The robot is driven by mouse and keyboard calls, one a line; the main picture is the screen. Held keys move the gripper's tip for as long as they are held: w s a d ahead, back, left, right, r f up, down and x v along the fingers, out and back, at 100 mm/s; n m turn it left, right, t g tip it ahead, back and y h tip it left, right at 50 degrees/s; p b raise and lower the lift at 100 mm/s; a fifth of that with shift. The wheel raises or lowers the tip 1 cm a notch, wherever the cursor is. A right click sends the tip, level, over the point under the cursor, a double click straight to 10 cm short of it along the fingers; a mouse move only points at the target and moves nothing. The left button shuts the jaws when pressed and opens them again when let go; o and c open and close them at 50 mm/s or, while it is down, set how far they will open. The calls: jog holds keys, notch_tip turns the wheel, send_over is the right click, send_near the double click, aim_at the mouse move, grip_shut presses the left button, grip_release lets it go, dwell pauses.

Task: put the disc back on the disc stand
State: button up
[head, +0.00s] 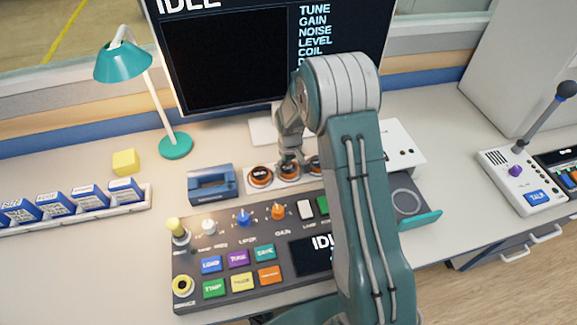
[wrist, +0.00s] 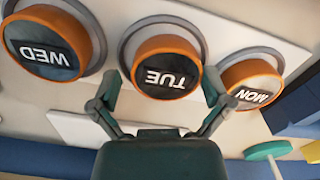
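Three dark discs with orange rims sit in a row on a pale disc stand (wrist: 225,30), each over a grey round seat. In the wrist view they are the WED disc (wrist: 45,50), the TUE disc (wrist: 166,72) and the MON disc (wrist: 252,90), with upside-down lettering. My gripper (wrist: 164,84) is open, one finger at each side of the TUE disc; contact cannot be told. In the head view my gripper (head: 289,163) points down over the middle of the disc stand (head: 258,185). My arm partly hides the right-hand disc.
A button console (head: 235,262) lies in front of the stand, a blue device (head: 212,185) to its left. A monitor (head: 225,60) and teal lamp (head: 124,62) stand behind.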

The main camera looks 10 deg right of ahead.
jog(key=shift+a, duration=0.1)
jog(key=shift+a+r, duration=0.1)
jog(key=shift+r, duration=0.2)
notch_tip(320, 180, up, 12)
notch_tip(320, 180, up, 9)
jog(key=t, duration=0.1)
send_over(289, 167)
jog(key=s, duration=0.5)
jog(key=s+r+m+t, duration=0.1)
jog(key=s+r, duration=0.4)
jog(key=s, duration=0.7)
jog(key=s+r+m+t, duration=0.2)
jog(key=s+r+t, duration=0.1)
jog(key=s, duration=0.9)
jog(key=shift+r+m+t, duration=0.3)
jog(key=shift+r, duration=0.55)
jog(key=shift+s, duration=0.1)
